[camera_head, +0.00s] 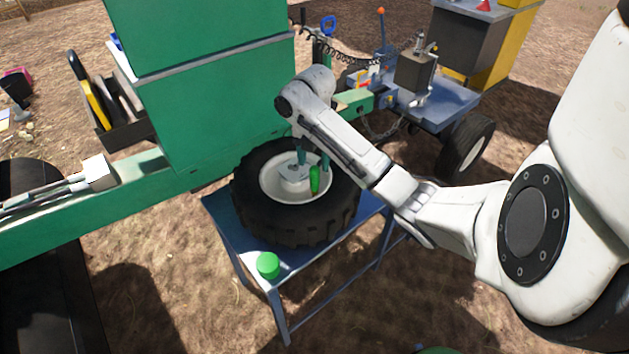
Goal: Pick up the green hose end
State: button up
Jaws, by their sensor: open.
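A small bright green upright piece, which looks like the green hose end (315,180), stands inside the pale wheel rim of a black tire (265,222). The tire lies flat on a blue metal table (235,233). My gripper (313,162) points down over the rim from the bent white arm. Its two dark teal fingers are apart, one on each side of the hose end's top in the picture. I cannot tell whether they touch it. The wrist partly hides the far side of the tire.
A large green machine (205,100) stands close behind and left. A blue cart (440,105) with tools and wheels is at the back right. Bare dirt lies in front of the table.

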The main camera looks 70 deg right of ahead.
aim_at(315, 180)
jog(key=shift+a+f+b, duration=0.15)
jog(key=shift+f+b, duration=1.05)
jog(key=shift+f, duration=1)
jog(key=shift+s+a+f, duration=0.1)
jog(key=shift+s+f, duration=0.05)
jog(key=shift+f, duration=1.6)
grip_shut()
